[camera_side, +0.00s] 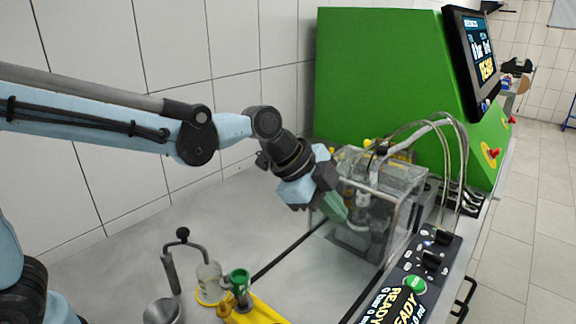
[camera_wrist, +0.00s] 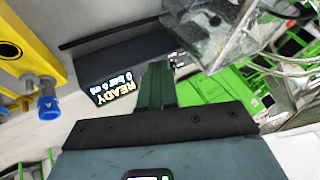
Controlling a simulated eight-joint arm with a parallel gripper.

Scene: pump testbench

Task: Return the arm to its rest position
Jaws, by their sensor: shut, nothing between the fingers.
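My gripper (camera_side: 335,207) is in the middle of the side view, at the end of the blue arm, pointing down and to the right. Its green fingers are together with nothing between them. It hangs in front of the clear test chamber (camera_side: 400,185), and I cannot tell the gap between them. In the wrist view the shut green fingers (camera_wrist: 157,88) point up in the picture, beside the display reading READY (camera_wrist: 117,88).
A green cabinet (camera_side: 385,75) with a monitor (camera_side: 474,55) stands behind. Hoses arch over the chamber. A control panel (camera_side: 425,265) lies front right. A hand lever (camera_side: 170,268), a funnel (camera_side: 162,312) and a yellow fixture (camera_side: 258,312) stand front left. The left bench surface is clear.

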